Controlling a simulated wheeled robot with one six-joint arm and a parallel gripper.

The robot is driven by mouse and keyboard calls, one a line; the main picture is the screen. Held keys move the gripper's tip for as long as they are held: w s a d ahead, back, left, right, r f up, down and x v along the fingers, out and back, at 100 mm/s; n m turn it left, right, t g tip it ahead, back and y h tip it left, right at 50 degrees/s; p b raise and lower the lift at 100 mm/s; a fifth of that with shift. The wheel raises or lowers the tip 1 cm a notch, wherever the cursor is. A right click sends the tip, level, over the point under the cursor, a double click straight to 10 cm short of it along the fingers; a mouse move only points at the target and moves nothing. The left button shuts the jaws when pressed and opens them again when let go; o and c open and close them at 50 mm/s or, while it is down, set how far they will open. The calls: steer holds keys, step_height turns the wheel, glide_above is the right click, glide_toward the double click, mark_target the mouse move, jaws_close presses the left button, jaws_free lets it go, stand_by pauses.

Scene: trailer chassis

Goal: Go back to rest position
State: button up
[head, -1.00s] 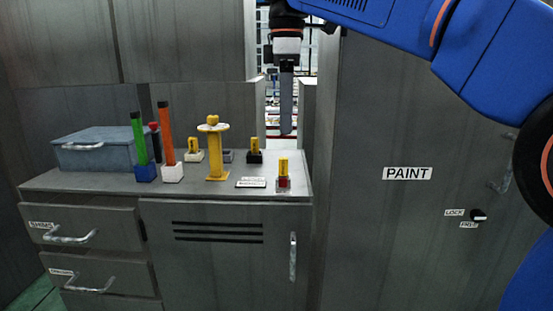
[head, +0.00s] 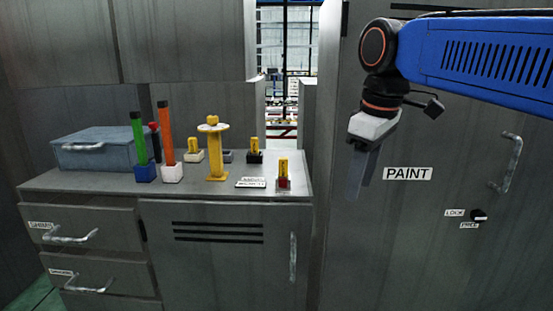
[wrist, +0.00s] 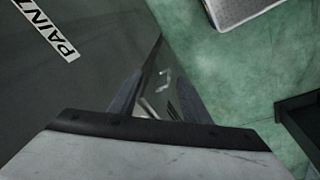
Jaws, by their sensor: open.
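My gripper (head: 362,168) hangs pointing down in the head view, in front of the grey PAINT cabinet (head: 430,240) and to the right of the counter. Its fingers look empty. In the wrist view the two fingers of my gripper (wrist: 158,100) stand apart with nothing between them. Past them the wrist view shows the side of the grey cabinet front with its PAINT label (wrist: 50,30) and the green floor (wrist: 215,75).
The counter (head: 95,184) holds a blue-grey box (head: 100,152), a green tube (head: 139,140), an orange tube (head: 166,135), a yellow stand (head: 215,160) and several small yellow-topped blocks. The cabinet's handle (head: 506,165) and lock knob (head: 479,214) sit at right.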

steer(key=s+d+f+m+t, duration=0.1)
steer(key=s+d+f+m, duration=0.2)
steer(key=f, duration=0.5)
steer(key=s+d+f+m+t, duration=0.1)
steer(key=s+d+f+m, duration=0.2)
steer(key=s+d+f, duration=0.2)
steer(key=s+d+f+m, duration=0.3)
steer(key=s+f, duration=0.3)
steer(key=f, duration=0.5)
steer(key=shift+s+d+m+t+h, duration=0.25)
steer(key=shift+d+m+t+h, duration=0.05)
steer(key=shift+d+m+t, duration=0.1)
